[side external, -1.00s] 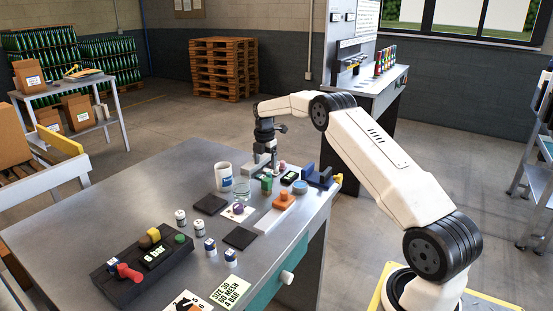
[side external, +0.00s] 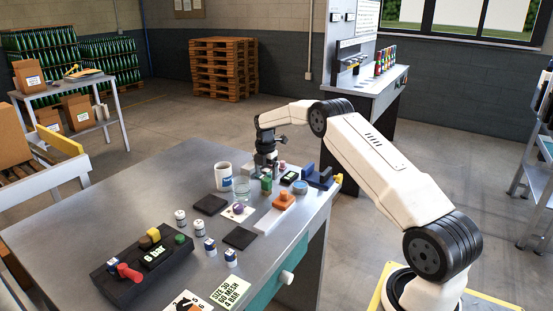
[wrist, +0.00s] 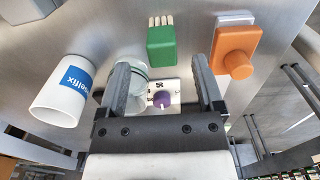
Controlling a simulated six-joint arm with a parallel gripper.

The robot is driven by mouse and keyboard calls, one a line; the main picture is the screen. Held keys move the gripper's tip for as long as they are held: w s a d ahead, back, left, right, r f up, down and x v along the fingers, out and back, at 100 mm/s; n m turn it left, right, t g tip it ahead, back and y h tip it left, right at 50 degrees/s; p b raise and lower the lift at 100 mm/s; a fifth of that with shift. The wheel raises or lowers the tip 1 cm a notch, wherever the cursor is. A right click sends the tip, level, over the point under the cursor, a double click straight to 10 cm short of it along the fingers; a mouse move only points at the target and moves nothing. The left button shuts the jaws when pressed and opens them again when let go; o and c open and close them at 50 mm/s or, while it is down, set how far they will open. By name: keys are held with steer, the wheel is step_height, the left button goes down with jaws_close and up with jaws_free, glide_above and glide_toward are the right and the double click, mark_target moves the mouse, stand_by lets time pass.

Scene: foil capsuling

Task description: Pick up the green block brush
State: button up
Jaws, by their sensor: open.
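The green block brush (wrist: 161,47) shows in the wrist view as a green block with pale bristles at its far end, just beyond my fingertips and centred between them. In the side external view the brush (side external: 266,184) stands on the bench, close to my gripper (side external: 266,172), which points down beside it. In the wrist view my gripper (wrist: 160,72) is open, with nothing held between its fingers. The side view does not show clearly how far the fingertips are from the brush.
A white mug (side external: 223,177) and a clear glass (side external: 241,188) stand close to the gripper. An orange-handled tool (side external: 284,200) lies on the near side, and a purple knob (wrist: 162,101) shows on a white card. The bench's front left (side external: 110,220) is clearer.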

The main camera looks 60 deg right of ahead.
mark_target(267, 179)
steer(key=shift+s+f, duration=0.1)
steer(key=shift+f, duration=1.85)
steer(key=shift+c, duration=0.2)
jaws_close()
steer(key=shift+r, duration=0.2)
